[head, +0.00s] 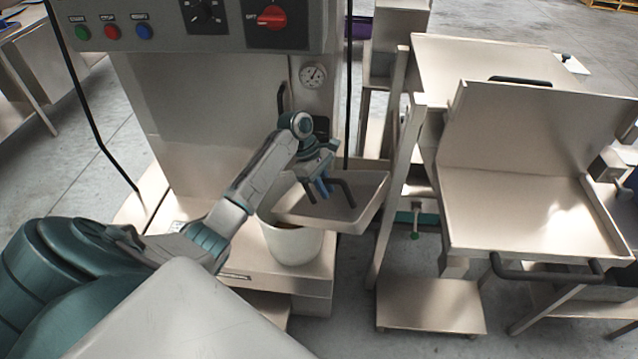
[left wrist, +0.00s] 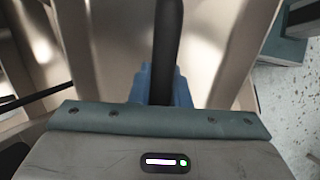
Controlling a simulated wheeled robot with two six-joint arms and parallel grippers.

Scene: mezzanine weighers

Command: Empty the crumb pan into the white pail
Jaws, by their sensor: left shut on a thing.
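The crumb pan (head: 362,209) is a shallow beige metal tray with a dark bar handle. My left gripper (head: 322,187) is shut on the pan's dark handle (left wrist: 168,45), and blue fingers show on either side of it in the left wrist view. The pan is tilted and held above the white pail (head: 293,246), covering much of its mouth. The pail stands upright on a pale metal ledge. A little brown shows at the pail's opening under the pan's edge; I cannot tell what it is. My right gripper is not in view.
A machine with a control panel (head: 200,25) and a gauge (head: 313,75) stands behind the pail. To the right is a metal frame with a large open tray (head: 530,215) and a low platform (head: 430,305). Grey floor shows between them.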

